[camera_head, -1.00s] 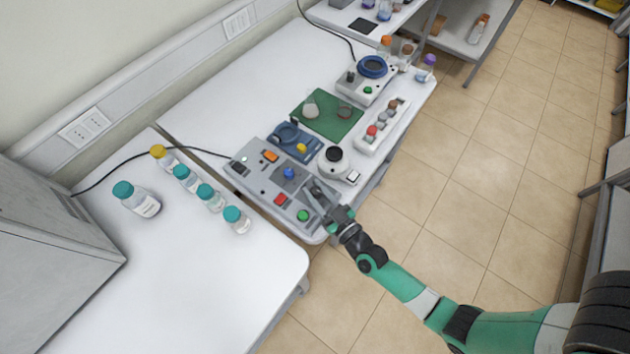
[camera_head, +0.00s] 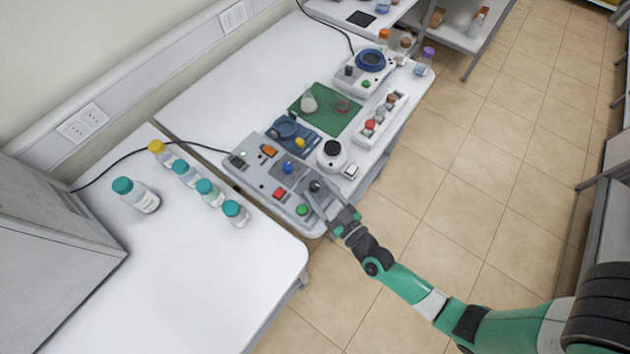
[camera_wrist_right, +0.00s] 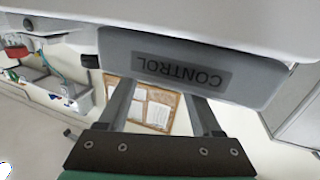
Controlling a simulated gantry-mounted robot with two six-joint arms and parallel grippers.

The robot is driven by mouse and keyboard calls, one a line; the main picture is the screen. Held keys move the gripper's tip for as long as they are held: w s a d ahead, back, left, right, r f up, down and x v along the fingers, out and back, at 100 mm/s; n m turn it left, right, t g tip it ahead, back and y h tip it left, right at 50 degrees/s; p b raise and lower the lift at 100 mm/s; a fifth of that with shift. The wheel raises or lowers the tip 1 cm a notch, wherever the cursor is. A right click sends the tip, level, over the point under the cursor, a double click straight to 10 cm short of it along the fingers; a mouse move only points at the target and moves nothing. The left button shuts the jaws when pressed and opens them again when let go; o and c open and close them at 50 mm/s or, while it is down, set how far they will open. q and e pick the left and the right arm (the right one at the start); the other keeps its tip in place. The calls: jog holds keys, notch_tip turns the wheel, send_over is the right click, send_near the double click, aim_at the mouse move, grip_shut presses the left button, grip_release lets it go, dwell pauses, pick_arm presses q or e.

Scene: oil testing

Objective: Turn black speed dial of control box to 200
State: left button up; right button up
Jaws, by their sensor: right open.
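The grey control box (camera_head: 262,187) lies on the white bench, with a blue knob, orange and red switches and a green button on top. The black speed dial (camera_head: 315,186) shows near its right edge; its setting is too small to read. My right gripper (camera_head: 318,188) is open, its two fingers reaching over the box edge, one on each side of the dial. Contact with the dial cannot be told. My left gripper is not in view.
Close beyond the box stand a white round device (camera_head: 333,158), a blue device (camera_head: 290,132) and a green mat (camera_head: 318,119). Several teal-capped bottles (camera_head: 209,192) stand on the near bench to the left. Open floor lies to the right.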

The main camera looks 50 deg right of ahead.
jog(key=v, duration=0.9)
jog(key=shift+p, duration=0.4)
